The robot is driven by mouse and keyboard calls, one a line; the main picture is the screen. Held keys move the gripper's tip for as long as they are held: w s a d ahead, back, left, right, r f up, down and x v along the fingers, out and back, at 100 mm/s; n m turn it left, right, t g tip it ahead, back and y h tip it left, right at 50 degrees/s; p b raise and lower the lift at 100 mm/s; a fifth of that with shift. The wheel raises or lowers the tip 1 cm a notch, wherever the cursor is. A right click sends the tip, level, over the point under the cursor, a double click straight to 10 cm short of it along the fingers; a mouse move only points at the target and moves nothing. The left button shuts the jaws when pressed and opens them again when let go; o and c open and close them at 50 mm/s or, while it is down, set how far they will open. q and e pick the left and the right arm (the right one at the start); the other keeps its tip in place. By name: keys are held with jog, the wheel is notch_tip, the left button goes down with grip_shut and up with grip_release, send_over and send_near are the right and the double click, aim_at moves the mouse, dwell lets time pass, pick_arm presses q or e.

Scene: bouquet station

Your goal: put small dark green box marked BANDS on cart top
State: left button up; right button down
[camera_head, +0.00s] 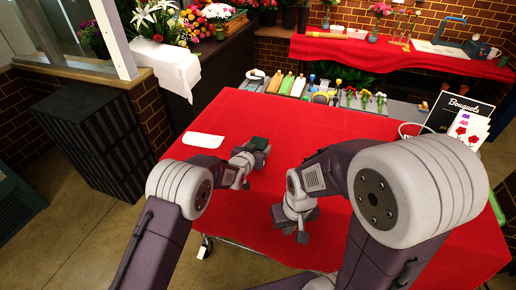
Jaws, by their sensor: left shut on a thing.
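The small dark green box (259,143) is at the tip of my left gripper (261,151), which is shut on it. Any BANDS marking is too small to read. The box is over the red-covered top (300,125); I cannot tell whether it touches the cloth. A caster shows below this top's left edge, so it looks like a cart. My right gripper (301,235) points down over the front part of the red cloth, with no held object visible. Its fingers are too small and shaded to tell whether it is open.
A flat white piece (203,140) lies left of the box. A row of tools and small items (320,92) lines the back edge. A Bouquets sign (455,113) and flower cards (468,128) stand at the right. The middle cloth is bare.

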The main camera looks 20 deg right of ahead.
pick_arm(q)
jog(key=shift+w+f, duration=0.1)
jog(key=shift+f, duration=0.3)
jog(key=shift+f+b, duration=0.15)
jog(key=shift+b, duration=0.15)
jog(key=o, duration=1.5)
